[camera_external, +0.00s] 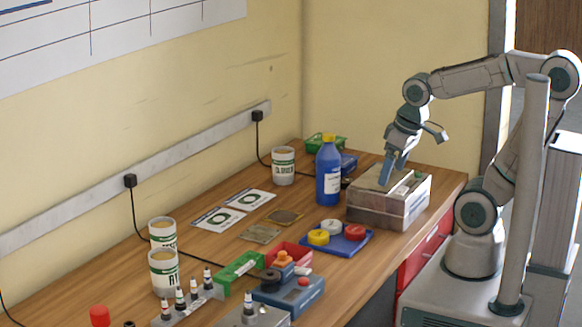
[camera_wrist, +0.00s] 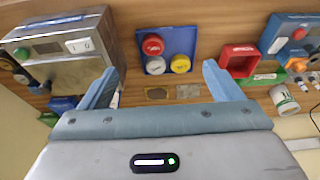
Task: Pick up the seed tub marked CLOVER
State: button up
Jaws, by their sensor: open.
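Three white tubs with green labels stand on the wooden bench. One tub (camera_external: 283,166) is at the back near the wall, left of the blue bottle. Two more, a rear one (camera_external: 162,236) and a front one (camera_external: 163,274), stand close together at the front left. The label print is too small to tell surely which reads CLOVER. One tub (camera_wrist: 284,100) also shows at the right of the wrist view. My gripper (camera_external: 388,172) is open and empty, above the grey metal box at the bench's right; its fingers spread in the wrist view (camera_wrist: 162,75).
A grey metal box (camera_external: 395,207) sits below my gripper. A blue bottle (camera_external: 328,185) stands between it and the back tub. A blue tray (camera_external: 352,245) with coloured caps, a red bin (camera_external: 300,255) and a blue device (camera_external: 288,293) lie along the front. Flat cards (camera_external: 219,220) lie mid-bench.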

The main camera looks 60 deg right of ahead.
jog(key=w+d+r, duration=0.2)
jog(key=w, duration=0.4)
jog(key=w+d+r, duration=0.1)
jog(key=w+r, duration=0.1)
jog(key=w, duration=0.4)
jog(key=m+t, duration=0.1)
send_near(289, 151)
jog(key=f, duration=0.1)
jog(key=p+x, duration=0.2)
jog(key=x, duration=0.6)
jog(key=shift+w, duration=0.15)
jog(key=x, duration=0.1)
jog(key=p+x, duration=0.2)
jog(key=x, duration=0.1)
jog(key=shift+w+a, duration=0.2)
jog(key=shift+a, duration=0.1)
jog(key=shift+w+d+f+h, duration=0.1)
jog(key=shift+w+f+h, duration=0.15)
jog(key=shift+f, duration=0.35)
jog(key=shift+c, duration=0.4)
